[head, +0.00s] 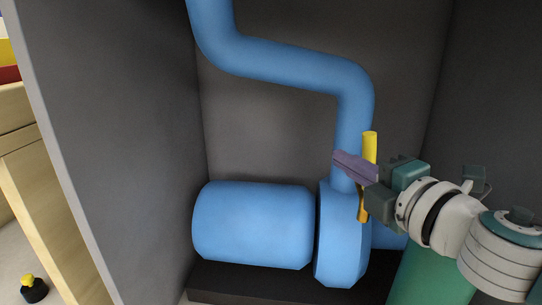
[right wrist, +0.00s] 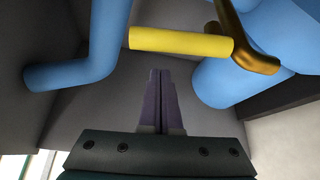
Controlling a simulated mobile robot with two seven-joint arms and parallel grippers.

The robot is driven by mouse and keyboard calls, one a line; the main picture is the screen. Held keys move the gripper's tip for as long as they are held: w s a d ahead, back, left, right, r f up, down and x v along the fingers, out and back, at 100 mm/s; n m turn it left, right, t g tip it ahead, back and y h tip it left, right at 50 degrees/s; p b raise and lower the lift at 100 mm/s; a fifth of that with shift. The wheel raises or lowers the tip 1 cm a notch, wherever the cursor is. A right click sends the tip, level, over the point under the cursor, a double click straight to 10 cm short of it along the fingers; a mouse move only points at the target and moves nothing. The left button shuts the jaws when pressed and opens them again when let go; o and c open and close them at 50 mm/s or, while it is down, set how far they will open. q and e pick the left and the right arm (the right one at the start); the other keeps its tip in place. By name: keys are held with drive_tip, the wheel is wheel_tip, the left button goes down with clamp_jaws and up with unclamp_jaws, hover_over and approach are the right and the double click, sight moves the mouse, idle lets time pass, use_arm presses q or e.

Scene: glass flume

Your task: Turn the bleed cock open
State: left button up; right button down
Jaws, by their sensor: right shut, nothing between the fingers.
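The bleed cock is on the blue pump and pipe, with a yellow handle (head: 369,148) that stands about upright in the head view. In the right wrist view the yellow handle (right wrist: 181,40) lies across the picture, joined at its right end to a brass-coloured stem (right wrist: 247,48). My right gripper (head: 339,162) is shut and empty, its purple fingers beside the handle in the head view. In the right wrist view the fingertips (right wrist: 160,72) point at the handle from just below it; I cannot tell whether they touch. My left gripper is not in view.
The blue pipe (head: 290,68) bends down to the blue pump body (head: 255,224), which sits on a dark plinth (head: 240,283). Grey walls (head: 95,120) close in the bay at left, back and right. A wooden cabinet (head: 40,185) stands outside at left.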

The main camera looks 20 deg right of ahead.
sight(372, 160)
drive_tip(key=shift+s+d+r, duration=0.1)
drive_tip(key=shift+s+d, duration=0.15)
drive_tip(key=shift+d, duration=0.3)
drive_tip(key=shift+s+d+r, duration=0.1)
drive_tip(key=shift+s+d, duration=0.15)
drive_tip(key=shift+d, duration=0.3)
drive_tip(key=shift+s+d, duration=0.35)
drive_tip(key=shift+d, duration=0.25)
drive_tip(key=shift+w+a, duration=0.1)
